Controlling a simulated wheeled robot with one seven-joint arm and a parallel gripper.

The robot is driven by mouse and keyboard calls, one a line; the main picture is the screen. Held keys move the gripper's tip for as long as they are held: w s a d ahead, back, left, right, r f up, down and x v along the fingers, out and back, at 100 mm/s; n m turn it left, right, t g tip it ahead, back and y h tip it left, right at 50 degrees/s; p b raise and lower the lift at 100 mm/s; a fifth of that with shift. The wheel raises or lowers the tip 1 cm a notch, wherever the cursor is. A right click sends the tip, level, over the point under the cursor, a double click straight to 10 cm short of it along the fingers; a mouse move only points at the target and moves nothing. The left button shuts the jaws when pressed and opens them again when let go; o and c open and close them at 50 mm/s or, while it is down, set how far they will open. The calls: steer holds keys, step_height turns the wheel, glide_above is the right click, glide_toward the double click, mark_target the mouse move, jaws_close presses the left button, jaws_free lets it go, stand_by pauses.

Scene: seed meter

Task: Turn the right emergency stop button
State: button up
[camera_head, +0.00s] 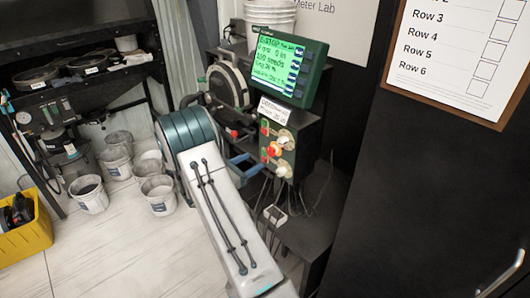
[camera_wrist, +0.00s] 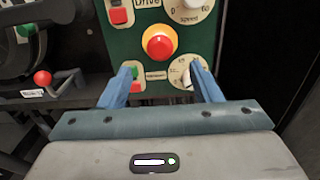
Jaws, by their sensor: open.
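The emergency stop button (camera_wrist: 159,43) is a red mushroom head on a yellow-orange base, in the middle of the green control panel (camera_wrist: 125,44) in the wrist view. In the head view the same button (camera_head: 274,149) shows on the panel (camera_head: 291,126) below the screen. My gripper (camera_wrist: 164,80) is open and empty, its two blue fingers apart, pointing at the panel just below the button. The fingertips are left and right of the button's lower side and appear not to touch it. In the head view my gripper (camera_head: 240,163) is partly hidden behind my arm.
White knobs (camera_wrist: 191,4) and red and green push buttons (camera_wrist: 118,15) surround the button. A red ball-ended lever (camera_wrist: 42,78) is at the left. The green-screen monitor (camera_head: 284,65) sits above the panel. Several buckets (camera_head: 89,194) stand on the floor at left.

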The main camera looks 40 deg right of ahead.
mark_target(268, 153)
steer(key=d, duration=0.2)
steer(key=d+p, duration=0.1)
steer(key=d, duration=0.4)
steer(key=shift+w+p, duration=0.3)
steer(key=c, duration=1)
